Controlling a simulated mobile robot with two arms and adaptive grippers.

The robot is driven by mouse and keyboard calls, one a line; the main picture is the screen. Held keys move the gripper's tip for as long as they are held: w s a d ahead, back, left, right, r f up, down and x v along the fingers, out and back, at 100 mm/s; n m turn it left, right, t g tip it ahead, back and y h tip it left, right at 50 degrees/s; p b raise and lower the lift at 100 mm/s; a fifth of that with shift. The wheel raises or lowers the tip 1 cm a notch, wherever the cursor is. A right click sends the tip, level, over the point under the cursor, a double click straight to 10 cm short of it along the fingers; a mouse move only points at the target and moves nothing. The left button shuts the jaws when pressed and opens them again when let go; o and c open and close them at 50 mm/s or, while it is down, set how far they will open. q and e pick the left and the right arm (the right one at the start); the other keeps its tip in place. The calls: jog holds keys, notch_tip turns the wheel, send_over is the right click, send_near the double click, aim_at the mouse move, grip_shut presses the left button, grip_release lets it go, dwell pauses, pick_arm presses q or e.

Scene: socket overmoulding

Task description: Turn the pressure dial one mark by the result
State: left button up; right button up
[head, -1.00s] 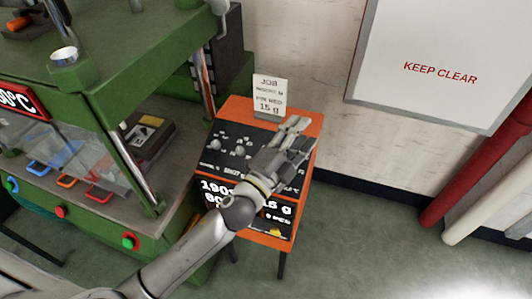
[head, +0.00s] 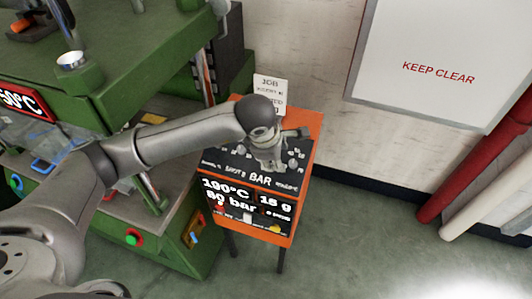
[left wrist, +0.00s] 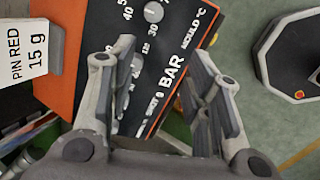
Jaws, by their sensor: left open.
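The dial panel (head: 222,160) is the dark sloping top of an orange cabinet, with SHOT g, BAR and MOULD °C labels. My left gripper (head: 268,158) is above its upper part, pointing down and hiding some dials. In the left wrist view, the open, empty fingers (left wrist: 165,92) spread over the panel (left wrist: 95,20). A round grey knob (left wrist: 153,12) with numbers beside it shows beyond the fingertips. Another knob (left wrist: 136,66) lies left of the BAR label, partly behind the left finger. Contact cannot be told. My right gripper is out of view.
The cabinet's display (head: 240,195) shows temperature, grams and bar. A job card (head: 268,90) stands behind the panel; its PIN RED 15 g lines show in the wrist view (left wrist: 30,55). A green press (head: 85,85) stands left. Open floor lies right.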

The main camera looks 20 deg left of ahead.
pick_arm(q)
jog(key=shift+t+y, duration=0.3)
jog(key=shift+y, duration=0.5)
jog(key=w+a+f+p, duration=0.1)
jog(key=f, duration=0.1)
jog(key=w+a+f+p, duration=0.1)
jog(key=w+f, duration=0.1)
jog(key=w+a+f+p, duration=0.1)
jog(key=w+a+f, duration=0.1)
jog(key=f, duration=0.1)
jog(key=shift+w+a, duration=0.1)
jog(key=shift+w, duration=0.05)
jog(key=shift+x, duration=0.8)
jog(key=shift+c, duration=0.4)
grip_shut()
